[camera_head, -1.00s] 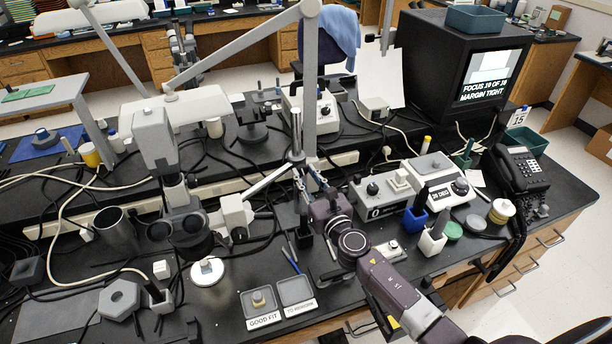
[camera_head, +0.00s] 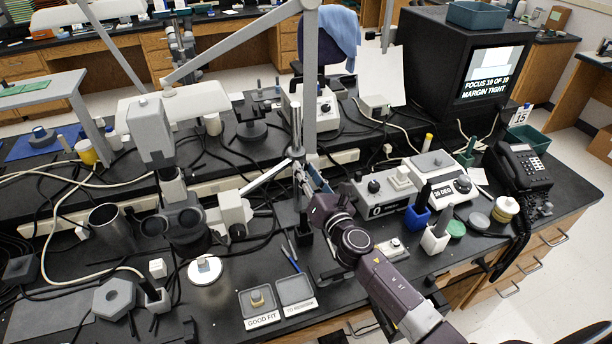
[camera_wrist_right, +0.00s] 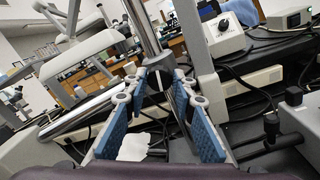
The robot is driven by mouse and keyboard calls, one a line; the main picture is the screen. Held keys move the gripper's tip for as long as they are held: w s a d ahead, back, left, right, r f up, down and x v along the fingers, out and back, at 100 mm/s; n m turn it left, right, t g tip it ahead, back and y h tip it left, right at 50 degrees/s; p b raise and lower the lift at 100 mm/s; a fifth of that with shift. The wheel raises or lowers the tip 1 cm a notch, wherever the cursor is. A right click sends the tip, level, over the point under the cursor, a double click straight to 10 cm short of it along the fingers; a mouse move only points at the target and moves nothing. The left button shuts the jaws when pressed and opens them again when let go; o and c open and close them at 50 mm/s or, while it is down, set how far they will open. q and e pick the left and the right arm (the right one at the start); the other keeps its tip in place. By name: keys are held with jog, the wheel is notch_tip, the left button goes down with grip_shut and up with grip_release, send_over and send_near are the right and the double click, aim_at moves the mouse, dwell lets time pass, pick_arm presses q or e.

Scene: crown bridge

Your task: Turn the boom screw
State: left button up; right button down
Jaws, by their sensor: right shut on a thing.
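My right gripper (camera_head: 303,172) reaches in from the bottom right to the upright metal post (camera_head: 297,125) of the microscope stand. In the right wrist view its two blue-padded fingers (camera_wrist_right: 158,80) close at their tips on a small dark knob, the boom screw (camera_wrist_right: 157,82), in front of the post. The fingers mostly hide the screw in the head view. The silver boom (camera_head: 266,179) slants down left from the post to the microscope (camera_head: 182,222). The monitor (camera_head: 488,75) shows a focus count and "MARGIN TIGHT". My left gripper is not in view.
A white round stage (camera_head: 204,270) lies below the microscope. Two small labelled trays stand in front, "GOOD FIT" (camera_head: 243,304) holding a small piece. Control boxes (camera_head: 380,195), blue and white cups and a phone (camera_head: 522,168) stand right. Cables cross the bench.

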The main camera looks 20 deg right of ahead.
jog(key=m+b, duration=0.1)
jog(key=m, duration=0.4)
jog(key=shift+f+b, duration=0.2)
jog(key=shift+b, duration=0.2)
jog(key=m+b, duration=0.1)
jog(key=m, duration=0.2)
jog(key=shift+m+h, duration=0.3)
jog(key=shift+m, duration=0.1)
jog(key=m, duration=0.8)
jog(key=shift+f+h+b, duration=0.15)
jog(key=shift+h+b, duration=0.25)
jog(key=shift+m, duration=0.4)
jog(key=c, duration=1.6)
grip_release()
jog(key=s, duration=1.2)
jog(key=shift+a+f, duration=0.15)
jog(key=shift+f, duration=0.15)
